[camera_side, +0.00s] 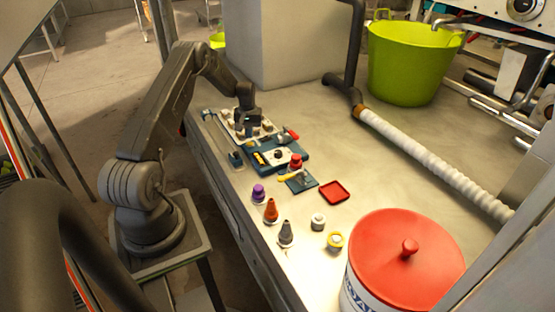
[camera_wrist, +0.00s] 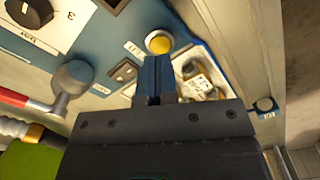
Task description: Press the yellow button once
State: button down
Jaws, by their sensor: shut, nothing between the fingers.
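The yellow button (camera_wrist: 159,43) is round with a pale rim, set in a blue panel (camera_wrist: 120,45) in the wrist view. My gripper (camera_wrist: 155,62) is shut and empty. Its blue-grey fingertips show just below the button in that picture, close to its lower edge. I cannot tell whether they touch it. In the side view my gripper (camera_side: 247,118) is over the far part of the panel area (camera_side: 290,155), and I cannot make out the yellow button there.
A grey knob (camera_wrist: 73,78) with a red handle and a black dial (camera_wrist: 30,10) lie left of the button in the wrist view. A red tray (camera_side: 334,193), several small coloured pieces, a red-lidded bucket (camera_side: 405,255) and a green tub (camera_side: 412,65) stand on the worktop.

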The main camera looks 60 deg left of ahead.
notch_tip(320, 180, up, 8)
dwell(0.6)
jog(key=shift+d, duration=0.1)
dwell(1.3)
